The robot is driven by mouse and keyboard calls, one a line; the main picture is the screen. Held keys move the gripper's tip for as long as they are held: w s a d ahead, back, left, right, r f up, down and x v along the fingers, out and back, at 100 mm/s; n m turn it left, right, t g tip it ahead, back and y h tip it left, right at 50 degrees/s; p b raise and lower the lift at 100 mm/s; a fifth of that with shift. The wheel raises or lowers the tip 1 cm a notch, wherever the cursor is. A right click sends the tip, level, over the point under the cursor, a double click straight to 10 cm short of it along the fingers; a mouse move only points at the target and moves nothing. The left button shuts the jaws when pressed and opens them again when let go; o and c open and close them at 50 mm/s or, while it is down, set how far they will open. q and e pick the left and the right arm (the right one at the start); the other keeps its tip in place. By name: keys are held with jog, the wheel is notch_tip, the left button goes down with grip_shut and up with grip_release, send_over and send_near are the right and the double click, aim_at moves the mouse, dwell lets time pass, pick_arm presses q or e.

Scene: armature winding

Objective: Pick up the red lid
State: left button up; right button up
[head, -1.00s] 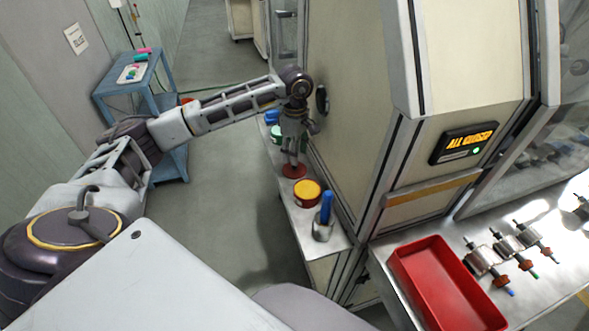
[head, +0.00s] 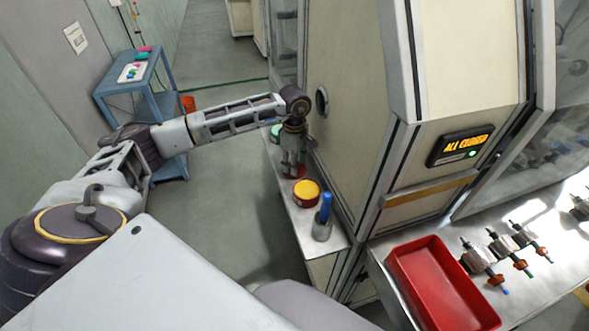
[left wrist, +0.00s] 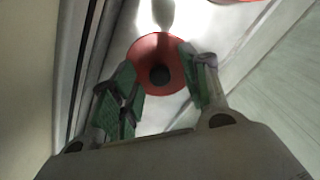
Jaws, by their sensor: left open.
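The red lid is a round disc with a dark knob in its centre. It lies on the narrow metal shelf. In the left wrist view the lid (left wrist: 148,56) sits ahead of my left gripper (left wrist: 162,70). The two green-padded fingers are apart, one on each side of the knob. They are open and I cannot tell how high they are above the disc. In the head view my left gripper (head: 292,170) points down over the lid, hiding most of it. My right gripper is not in view.
On the shelf stand a yellow-topped red tin (head: 306,191) and a metal cup with a blue handle (head: 322,227). A green object (head: 276,132) is behind the gripper. The cream machine cabinet (head: 355,110) rises close on the right. A red tray (head: 437,285) is at the lower right.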

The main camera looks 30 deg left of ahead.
pick_arm(q)
jog(key=c, duration=1)
jog(key=shift+r, duration=0.15)
notch_tip(320, 180, up, 10)
jog(key=shift+f+b, duration=0.1)
jog(key=shift+b, duration=0.75)
jog(key=shift+s+d+f+p, duration=0.1)
jog(key=shift+s+p, duration=0.4)
jog(key=shift+p, duration=0.7)
